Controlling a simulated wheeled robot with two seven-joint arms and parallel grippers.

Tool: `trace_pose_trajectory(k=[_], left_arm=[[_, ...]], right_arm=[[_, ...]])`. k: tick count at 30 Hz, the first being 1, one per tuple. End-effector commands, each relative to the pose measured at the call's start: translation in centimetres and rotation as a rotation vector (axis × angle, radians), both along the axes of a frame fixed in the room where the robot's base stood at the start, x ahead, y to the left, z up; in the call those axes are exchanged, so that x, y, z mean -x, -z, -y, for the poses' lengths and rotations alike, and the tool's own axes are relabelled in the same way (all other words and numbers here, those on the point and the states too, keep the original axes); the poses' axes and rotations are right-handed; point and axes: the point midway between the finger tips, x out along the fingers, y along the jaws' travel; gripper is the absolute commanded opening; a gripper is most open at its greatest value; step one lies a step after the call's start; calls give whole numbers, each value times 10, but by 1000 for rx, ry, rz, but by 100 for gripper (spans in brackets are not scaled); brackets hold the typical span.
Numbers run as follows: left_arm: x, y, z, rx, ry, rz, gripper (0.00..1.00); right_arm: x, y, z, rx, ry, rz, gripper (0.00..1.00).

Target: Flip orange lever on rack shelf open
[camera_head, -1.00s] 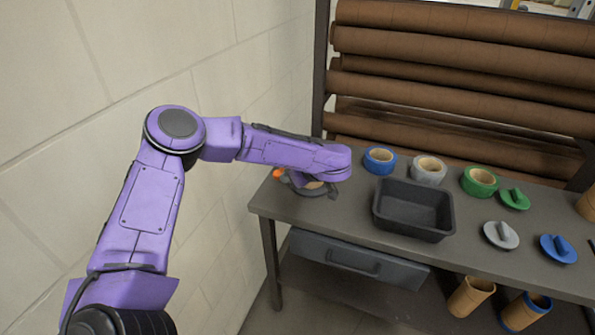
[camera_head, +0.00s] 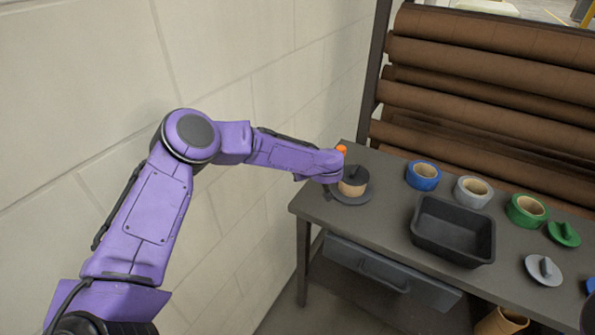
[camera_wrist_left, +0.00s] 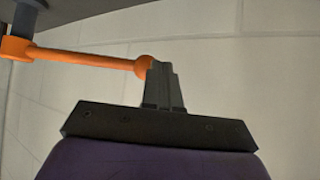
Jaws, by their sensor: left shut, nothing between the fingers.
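The orange lever (camera_wrist_left: 85,59) is a bar with a round knob, seen at the upper left in my left wrist view. Its knob end is beside the fingertips of my left gripper (camera_wrist_left: 160,68), seemingly touching or very close. The fingers are shut together with nothing between them. In the head view only a small orange part (camera_head: 341,150) shows, just behind my left gripper (camera_head: 327,192) at the table's left end. The rest of the lever is hidden there by my wrist. My right gripper is not in view.
Brown rolls (camera_head: 490,65) fill the rack behind. A pale wall (camera_head: 250,60) is left.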

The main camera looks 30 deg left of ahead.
Motion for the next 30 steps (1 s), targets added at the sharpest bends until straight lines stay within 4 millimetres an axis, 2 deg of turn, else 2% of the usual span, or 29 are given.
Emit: trace_pose_trajectory(k=[16,20,23,25,30], left_arm=[[0,-2,-3,-5,-6,4,0],[9,-2,10,-7,1,1,0],[21,-1,28,-6,9,1,0],[30,-7,36,-3,7,8,0],[55,-33,56,-3,8,6,0]], right_arm=[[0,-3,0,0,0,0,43],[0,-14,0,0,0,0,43],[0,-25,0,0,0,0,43],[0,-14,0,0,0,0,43],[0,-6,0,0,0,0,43]])
